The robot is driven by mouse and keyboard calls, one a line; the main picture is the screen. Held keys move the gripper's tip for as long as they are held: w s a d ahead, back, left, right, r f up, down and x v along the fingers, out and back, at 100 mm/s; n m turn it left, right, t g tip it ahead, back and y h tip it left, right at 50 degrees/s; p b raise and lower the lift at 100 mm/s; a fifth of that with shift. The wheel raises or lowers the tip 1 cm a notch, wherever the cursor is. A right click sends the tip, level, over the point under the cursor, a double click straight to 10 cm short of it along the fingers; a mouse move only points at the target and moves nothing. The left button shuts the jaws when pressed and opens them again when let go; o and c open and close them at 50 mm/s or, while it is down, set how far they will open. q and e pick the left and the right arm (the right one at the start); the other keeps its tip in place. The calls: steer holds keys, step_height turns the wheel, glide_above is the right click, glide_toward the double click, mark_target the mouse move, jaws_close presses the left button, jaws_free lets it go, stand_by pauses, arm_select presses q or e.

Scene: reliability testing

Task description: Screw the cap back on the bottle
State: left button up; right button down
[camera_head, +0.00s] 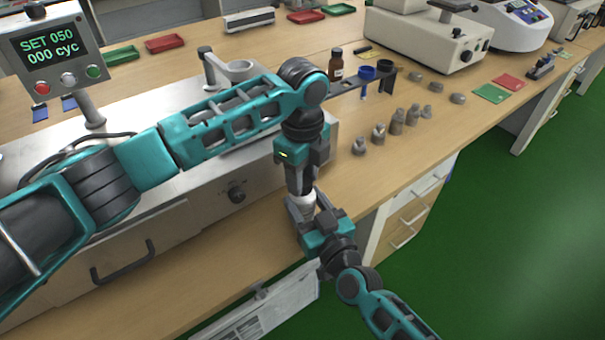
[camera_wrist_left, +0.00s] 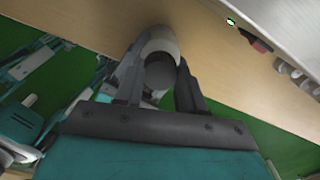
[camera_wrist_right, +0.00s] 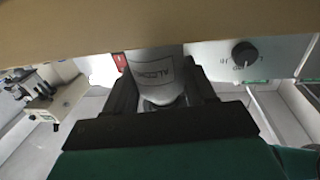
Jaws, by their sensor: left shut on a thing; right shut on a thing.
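A white bottle (camera_head: 302,201) is held in the air in front of the bench edge by my right gripper (camera_head: 312,212), which is shut on its body. The right wrist view shows the bottle (camera_wrist_right: 158,72) with dark lettering between the fingers. My left gripper (camera_head: 300,176) points down from above and is shut on the dark cap (camera_wrist_left: 161,72). The white bottle (camera_wrist_left: 160,42) shows just beyond the cap in the left wrist view. Cap and bottle are in line and close together; the fingers hide whether the threads are engaged.
Green floor is clear at right.

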arm_select(q)
steer(key=o, duration=1.2)
steer(key=shift+c, duration=0.2)
steer(key=shift+r, duration=2.25)
steer(key=shift+c, duration=0.4)
